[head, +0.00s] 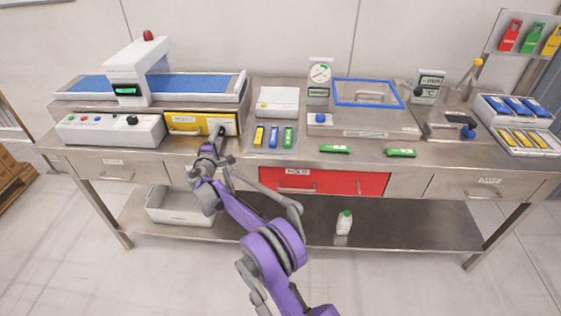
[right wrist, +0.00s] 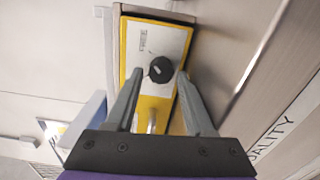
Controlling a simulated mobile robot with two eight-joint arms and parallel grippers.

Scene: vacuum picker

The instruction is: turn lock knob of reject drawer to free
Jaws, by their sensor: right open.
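The yellow-fronted drawer (head: 172,126) is set in the steel machine at the left, with a label too small to read surely. In the right wrist view its yellow face (right wrist: 134,57) carries a pale plate with a round dark knob (right wrist: 160,70). The knob has a light mark on it, and small lettering stands beside it. My right gripper (right wrist: 159,76) is open, with one fingertip on each side of the knob; whether they touch it I cannot tell. In the head view my right gripper (head: 218,136) hides part of the drawer's right end. My left gripper is out of view.
A control box (head: 110,129) with buttons and a black knob is left of the yellow drawer. Coloured packs (head: 273,136) lie to the right on the bench. A red drawer (head: 335,182) is below. A white bin (head: 180,206) sits on the lower shelf.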

